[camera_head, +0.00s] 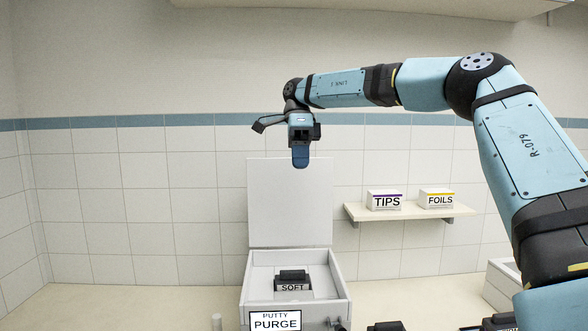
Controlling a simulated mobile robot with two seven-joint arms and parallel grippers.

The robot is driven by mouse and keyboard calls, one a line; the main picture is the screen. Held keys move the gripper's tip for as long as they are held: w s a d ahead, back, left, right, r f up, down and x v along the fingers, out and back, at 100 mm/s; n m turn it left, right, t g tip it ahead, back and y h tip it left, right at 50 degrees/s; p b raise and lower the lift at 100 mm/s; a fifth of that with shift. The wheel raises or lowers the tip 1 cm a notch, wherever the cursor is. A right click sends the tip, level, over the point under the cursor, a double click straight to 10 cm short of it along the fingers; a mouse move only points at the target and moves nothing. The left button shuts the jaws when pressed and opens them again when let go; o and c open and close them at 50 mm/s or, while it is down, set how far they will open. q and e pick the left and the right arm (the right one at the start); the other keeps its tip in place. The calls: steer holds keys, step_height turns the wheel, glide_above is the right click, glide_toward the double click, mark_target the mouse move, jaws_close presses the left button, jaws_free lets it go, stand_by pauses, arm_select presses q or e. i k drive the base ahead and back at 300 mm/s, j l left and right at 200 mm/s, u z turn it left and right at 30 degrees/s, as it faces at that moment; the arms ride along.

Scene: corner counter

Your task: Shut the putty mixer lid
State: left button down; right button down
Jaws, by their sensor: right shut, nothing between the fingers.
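The putty mixer (342,302) is a white box on the counter at the bottom middle, with a sign reading "PUTTY PURGE" on its front. Its lid (289,215) stands open and upright at the back edge. Inside the box is a dark block with a label reading "SOFT" (293,287). My right gripper (300,160) is shut and empty, pointing down at the top of the lid. I cannot tell from this view whether it touches the lid or how far in front of it it is. My left gripper is not in view.
A wall shelf (410,214) to the right holds a "TIPS" box (384,200) and a "FOILS" box (436,198). A white container (502,284) stands at the lower right, partly behind my arm. The counter (120,302) left of the mixer is clear.

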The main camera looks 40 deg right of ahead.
mark_target(288, 206)
steer(key=i+l, duration=0.5)
steer(key=l, duration=0.15)
steer(key=i+l, duration=0.5)
steer(key=l, duration=0.15)
